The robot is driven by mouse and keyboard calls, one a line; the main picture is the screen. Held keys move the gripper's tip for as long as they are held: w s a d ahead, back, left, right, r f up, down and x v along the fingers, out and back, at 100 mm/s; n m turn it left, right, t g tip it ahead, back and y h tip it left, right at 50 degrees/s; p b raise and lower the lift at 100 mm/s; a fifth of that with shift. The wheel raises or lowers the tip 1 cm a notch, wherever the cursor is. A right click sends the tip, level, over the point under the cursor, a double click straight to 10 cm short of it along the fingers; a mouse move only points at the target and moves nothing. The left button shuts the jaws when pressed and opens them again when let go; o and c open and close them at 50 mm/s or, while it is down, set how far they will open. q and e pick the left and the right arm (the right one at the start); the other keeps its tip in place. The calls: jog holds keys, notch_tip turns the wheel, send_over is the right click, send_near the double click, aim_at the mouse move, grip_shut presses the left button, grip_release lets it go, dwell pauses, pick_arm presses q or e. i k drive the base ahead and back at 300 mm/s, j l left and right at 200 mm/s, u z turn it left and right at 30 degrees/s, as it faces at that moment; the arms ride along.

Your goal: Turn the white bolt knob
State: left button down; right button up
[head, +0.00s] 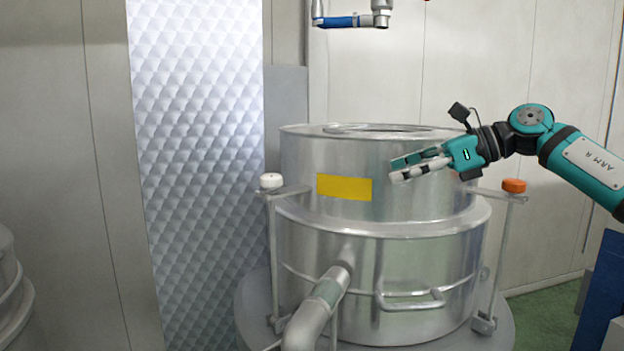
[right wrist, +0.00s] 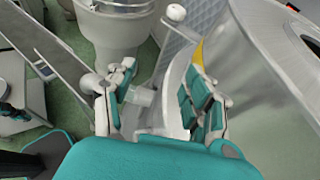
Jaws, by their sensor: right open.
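The white bolt knob (head: 271,181) sits on top of an upright swing-bolt rod at the left side of a large steel vessel (head: 380,275). In the right wrist view the white knob (right wrist: 176,12) shows near the top, beyond the fingertips. My right gripper (head: 405,168) is open and empty in front of the vessel's upper wall, to the right of the yellow label and well to the right of the white knob. In the right wrist view its two fingers (right wrist: 163,80) are spread apart with nothing held between them. My left gripper is not in view.
An orange knob (head: 514,185) tops a similar rod on the vessel's right. A yellow label (head: 345,187), a pipe (head: 318,308) and a handle (head: 410,300) are on the vessel's front. A quilted metal panel (head: 198,170) stands behind, left. A blue-sleeved fitting (head: 345,21) hangs above.

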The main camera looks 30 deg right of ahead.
aim_at(271, 181)
jog(key=k+l, duration=0.7)
jog(key=k, duration=0.05)
